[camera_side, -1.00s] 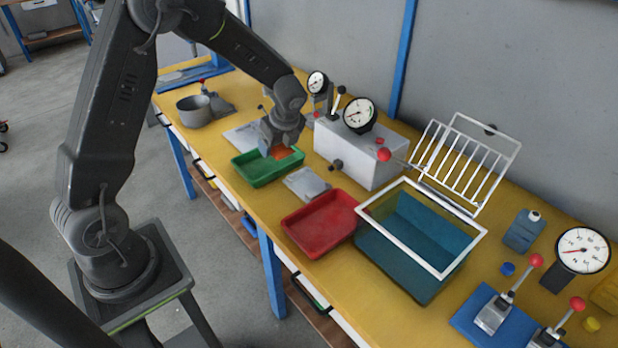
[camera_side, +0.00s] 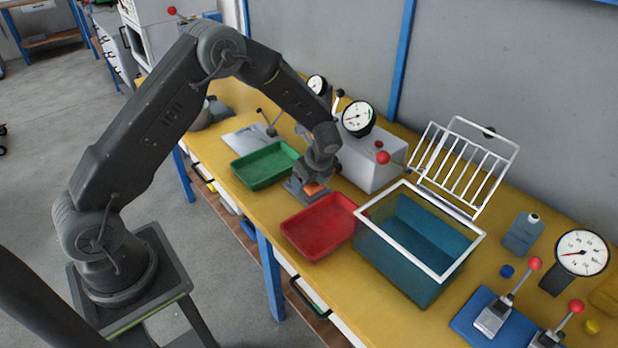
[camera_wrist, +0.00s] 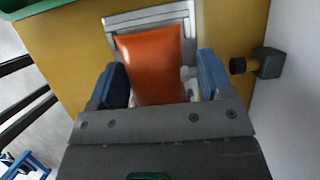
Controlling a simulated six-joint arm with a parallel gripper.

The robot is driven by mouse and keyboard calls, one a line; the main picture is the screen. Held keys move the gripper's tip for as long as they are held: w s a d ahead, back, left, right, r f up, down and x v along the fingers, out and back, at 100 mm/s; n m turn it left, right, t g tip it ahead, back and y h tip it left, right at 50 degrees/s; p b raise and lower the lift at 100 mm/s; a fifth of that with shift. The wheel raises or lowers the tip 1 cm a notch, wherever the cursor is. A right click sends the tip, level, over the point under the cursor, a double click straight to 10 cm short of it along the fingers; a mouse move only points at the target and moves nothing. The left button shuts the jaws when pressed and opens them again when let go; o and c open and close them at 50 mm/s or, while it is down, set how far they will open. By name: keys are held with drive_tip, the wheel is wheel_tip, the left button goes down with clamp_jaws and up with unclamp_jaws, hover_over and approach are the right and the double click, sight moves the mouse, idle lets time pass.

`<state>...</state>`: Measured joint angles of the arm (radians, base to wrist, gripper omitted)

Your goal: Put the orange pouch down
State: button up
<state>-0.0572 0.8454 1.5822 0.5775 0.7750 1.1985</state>
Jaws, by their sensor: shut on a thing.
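My gripper (camera_side: 308,189) is shut on the orange pouch (camera_side: 316,187), over the small grey plate (camera_side: 293,187) between the green tray and the red tray. In the wrist view the orange pouch (camera_wrist: 152,62) lies between the two blue-padded fingers (camera_wrist: 163,82), with the grey plate's raised frame (camera_wrist: 150,18) behind it. I cannot tell whether the pouch touches the plate. The plate is mostly hidden by my gripper in the side view.
The green tray (camera_side: 262,166) is empty on the left. The empty red tray (camera_side: 318,227) is close in front, and the blue tank (camera_side: 405,250) with a white rim stands to its right. A white box with a gauge (camera_side: 358,117) stands just behind my gripper.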

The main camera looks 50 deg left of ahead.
drive_tip(key=o, duration=0.9)
drive_tip(key=shift+f, duration=0.15)
drive_tip(key=s+d+r+n+t+h, duration=0.1)
drive_tip(key=s+d+r+n, duration=0.15)
drive_tip(key=r, duration=0.75)
drive_tip(key=s+d+r+n, duration=0.1)
drive_tip(key=s+d+r, duration=0.15)
drive_tip(key=r, duration=0.65)
drive_tip(key=s+d+r+n+t+h, duration=0.1)
drive_tip(key=s+d+r+n+t, duration=0.1)
drive_tip(key=s+r+n, duration=0.2)
drive_tip(key=s+d+r+n+t+h, duration=0.2)
drive_tip(key=s+r+n, duration=0.3)
drive_tip(key=s+n, duration=0.5)
drive_tip(key=shift+s+d+r+t+h, duration=0.15)
drive_tip(key=shift+s+d+t+h, duration=0.3)
drive_tip(key=shift+s, duration=3.45)
